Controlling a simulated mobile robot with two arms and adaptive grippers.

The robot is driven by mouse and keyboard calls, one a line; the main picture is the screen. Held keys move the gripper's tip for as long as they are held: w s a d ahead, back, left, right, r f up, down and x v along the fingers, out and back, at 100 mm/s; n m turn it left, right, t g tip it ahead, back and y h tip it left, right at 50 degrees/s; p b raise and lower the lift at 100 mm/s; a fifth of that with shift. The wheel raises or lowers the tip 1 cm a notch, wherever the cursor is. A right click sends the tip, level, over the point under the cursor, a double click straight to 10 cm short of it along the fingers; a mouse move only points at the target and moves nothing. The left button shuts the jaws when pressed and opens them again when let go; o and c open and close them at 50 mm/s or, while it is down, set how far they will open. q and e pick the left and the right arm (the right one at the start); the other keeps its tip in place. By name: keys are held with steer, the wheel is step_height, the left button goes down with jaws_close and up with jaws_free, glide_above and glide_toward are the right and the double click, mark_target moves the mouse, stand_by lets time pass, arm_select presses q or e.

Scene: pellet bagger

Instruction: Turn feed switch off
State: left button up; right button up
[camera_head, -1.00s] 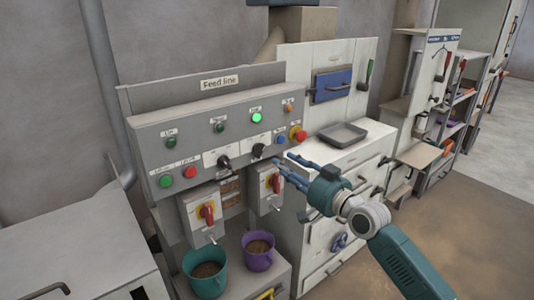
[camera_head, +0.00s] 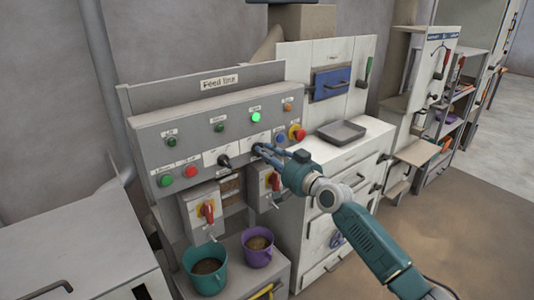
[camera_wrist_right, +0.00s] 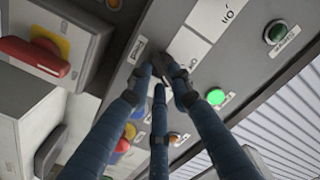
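On the grey control panel (camera_head: 150,148), a black rotary switch sits below the lit green lamp (camera_head: 256,118); my right fingers mostly hide it in the head view. The right wrist view shows its dark knob (camera_wrist_right: 168,66) between the fingertips, by a white label plate with "On" on it. My right gripper (camera_head: 262,149) reaches in from the right, its blue fingers closed around the knob. The gripper also shows in the wrist view (camera_wrist_right: 164,78). Another black switch (camera_head: 224,161) is to its left. Which way the held knob points is hard to tell. My left gripper is not in view.
A red-and-yellow emergency button (camera_head: 297,133) is close right of the fingers. Red-handled isolators (camera_head: 207,211) hang below the panel. Teal (camera_head: 206,270) and purple (camera_head: 258,249) buckets stand underneath. A grey tray (camera_head: 341,131) lies on the white cabinet at right.

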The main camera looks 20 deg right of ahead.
jaws_close()
steer(key=shift+a+r+n+b, duration=0.15)
steer(key=shift+n+b, duration=1.25)
steer(key=shift+n, duration=1.6)
steer(key=shift+r+n+b, duration=0.1)
steer(key=shift+n+b, duration=1.25)
steer(key=shift+n, duration=1.65)
